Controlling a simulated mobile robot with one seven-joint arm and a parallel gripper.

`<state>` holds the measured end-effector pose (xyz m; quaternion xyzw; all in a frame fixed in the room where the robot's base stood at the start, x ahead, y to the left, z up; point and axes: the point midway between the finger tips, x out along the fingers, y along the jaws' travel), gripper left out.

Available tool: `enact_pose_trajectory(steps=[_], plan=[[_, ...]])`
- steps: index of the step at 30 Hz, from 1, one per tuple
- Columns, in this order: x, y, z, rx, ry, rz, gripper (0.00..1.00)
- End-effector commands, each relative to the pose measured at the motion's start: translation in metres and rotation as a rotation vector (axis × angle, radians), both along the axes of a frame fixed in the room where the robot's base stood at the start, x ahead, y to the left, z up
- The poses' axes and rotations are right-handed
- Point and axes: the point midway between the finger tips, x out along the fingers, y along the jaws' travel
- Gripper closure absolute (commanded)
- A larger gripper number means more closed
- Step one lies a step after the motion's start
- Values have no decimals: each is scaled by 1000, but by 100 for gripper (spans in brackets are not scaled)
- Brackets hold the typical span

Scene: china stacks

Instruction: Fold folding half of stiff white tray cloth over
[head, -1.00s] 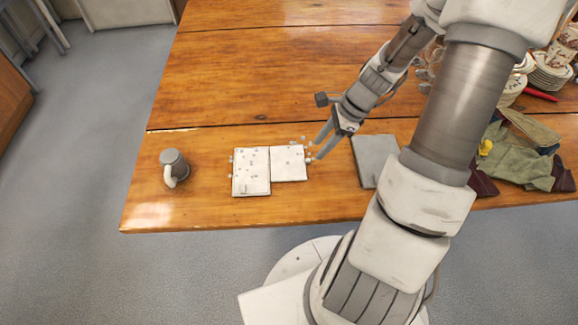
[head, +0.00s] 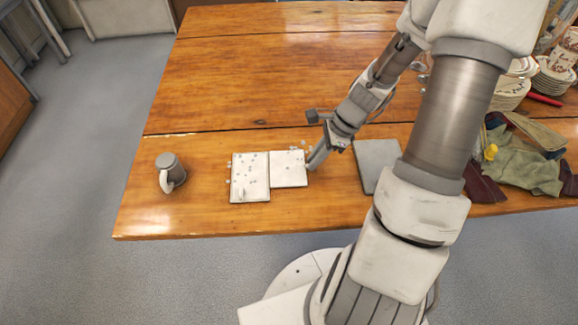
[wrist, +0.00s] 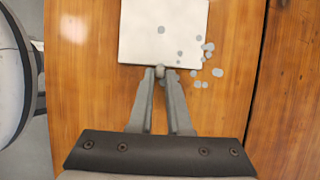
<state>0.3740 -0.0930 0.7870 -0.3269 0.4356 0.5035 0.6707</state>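The stiff white tray cloth lies flat and open on the table in the head view. Its left half (head: 250,188) is a taller panel with grey specks and a small raised piece near its front edge. The folding half (head: 289,178) lies flat to its right; its near part also shows in the wrist view (wrist: 150,35). My gripper (head: 311,166) is at the right edge of the folding half. In the wrist view, the fingertips (wrist: 160,75) are close together around a small grey tab (wrist: 160,71) at that edge. The tab is mostly hidden between them.
Small grey discs (wrist: 205,55) lie scattered by the folding half. A grey mug (head: 172,170) stands at the left. A flat grey panel (head: 376,165) lies to the right of my gripper. Folded cloths (head: 525,165) and stacked china (head: 553,80) are at the far right.

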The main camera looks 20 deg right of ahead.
Motion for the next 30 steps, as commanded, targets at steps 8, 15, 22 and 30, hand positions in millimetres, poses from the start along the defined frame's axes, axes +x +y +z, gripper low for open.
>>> enact_pose_trajectory(steps=[8, 15, 22, 30], plan=[[0, 3, 9, -44, 15, 4, 88], [1, 6, 16, -112, 34, 3, 88], [2, 8, 22, -167, 50, 3, 88], [2, 8, 22, -185, 54, -1, 88]])
